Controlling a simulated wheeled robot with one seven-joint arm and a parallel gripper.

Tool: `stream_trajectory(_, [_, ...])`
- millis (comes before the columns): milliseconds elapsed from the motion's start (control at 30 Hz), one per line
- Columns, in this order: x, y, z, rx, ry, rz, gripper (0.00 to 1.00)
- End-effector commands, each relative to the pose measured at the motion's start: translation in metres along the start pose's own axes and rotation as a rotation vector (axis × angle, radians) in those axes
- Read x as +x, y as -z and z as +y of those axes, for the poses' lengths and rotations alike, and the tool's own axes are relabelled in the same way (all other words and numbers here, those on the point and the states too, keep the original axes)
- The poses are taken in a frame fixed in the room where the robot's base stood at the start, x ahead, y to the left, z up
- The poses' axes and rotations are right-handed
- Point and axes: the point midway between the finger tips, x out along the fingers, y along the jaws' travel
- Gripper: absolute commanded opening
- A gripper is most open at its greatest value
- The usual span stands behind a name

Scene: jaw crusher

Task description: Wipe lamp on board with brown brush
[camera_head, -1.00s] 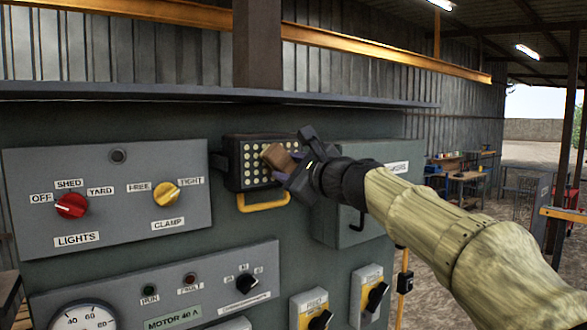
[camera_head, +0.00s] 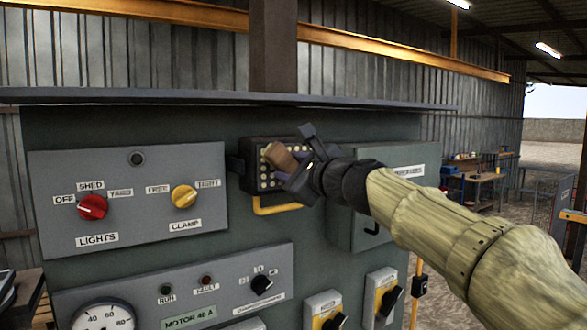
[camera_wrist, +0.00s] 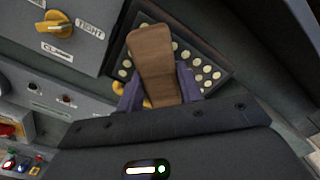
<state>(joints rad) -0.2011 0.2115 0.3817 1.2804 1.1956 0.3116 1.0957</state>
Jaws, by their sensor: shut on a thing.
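The lamp (camera_head: 262,178) is a dark box with rows of pale round lights, fixed on the grey-green board (camera_head: 330,128). My gripper (camera_head: 296,166) is in front of the lamp's right part and is shut on the brown brush (camera_head: 278,157). The brush also shows in the wrist view (camera_wrist: 153,65), between my gripper's two fingers (camera_wrist: 157,90), with lamp lights (camera_wrist: 207,61) on both sides of it. The brush covers the middle of the lamp there. Its bristles are hidden, and I cannot tell whether it touches the lamp face.
A yellow handle (camera_head: 275,207) sits below the lamp. A red lights knob (camera_head: 92,207) and a yellow clamp knob (camera_head: 184,196) are on the panel to the left. A grey box (camera_head: 350,232) stands out right of the lamp. A ledge (camera_head: 200,97) runs above the board.

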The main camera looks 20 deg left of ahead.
Motion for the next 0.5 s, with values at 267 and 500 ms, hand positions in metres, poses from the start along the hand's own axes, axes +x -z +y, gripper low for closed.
stream_trajectory(267, [0.0,0.0,-0.001,0.0,0.001,0.0,0.18])
stream_trajectory(500, [0.0,0.01,-0.011,0.0,0.003,0.002,0.18])
